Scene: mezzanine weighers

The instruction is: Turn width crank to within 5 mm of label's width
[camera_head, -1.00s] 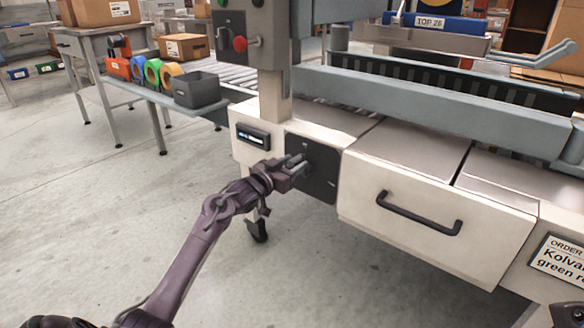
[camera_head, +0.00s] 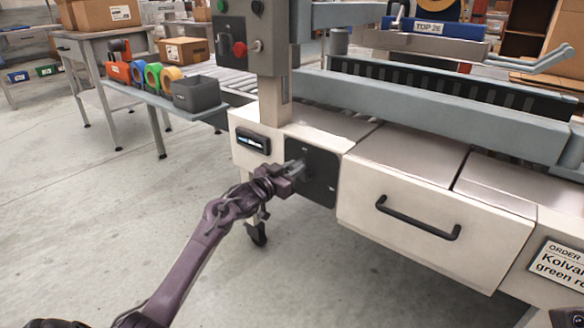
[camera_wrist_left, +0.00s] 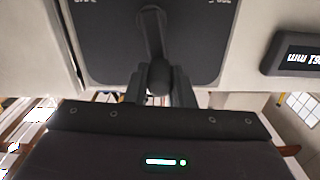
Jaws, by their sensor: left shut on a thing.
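The width crank (camera_wrist_left: 150,32) is a dark arm with a rounded handle (camera_wrist_left: 159,77) on a black square panel (camera_head: 321,185) at the machine's front. In the left wrist view the crank arm runs upward from the handle. My left gripper (camera_head: 295,170) is shut on the handle, one finger on each side, and hides much of the crank in the head view. A small lit display (camera_head: 253,140) sits left of the panel. In the wrist view the display (camera_wrist_left: 298,55) appears upside down, ending in "mm"; its figures are only partly legible. My right gripper is not in view.
A white drawer front with a black handle (camera_head: 417,218) is right of the panel. An order card (camera_head: 560,264) is cut off at the right edge. A control post with a red knob (camera_head: 240,49) rises above. Open floor lies to the left.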

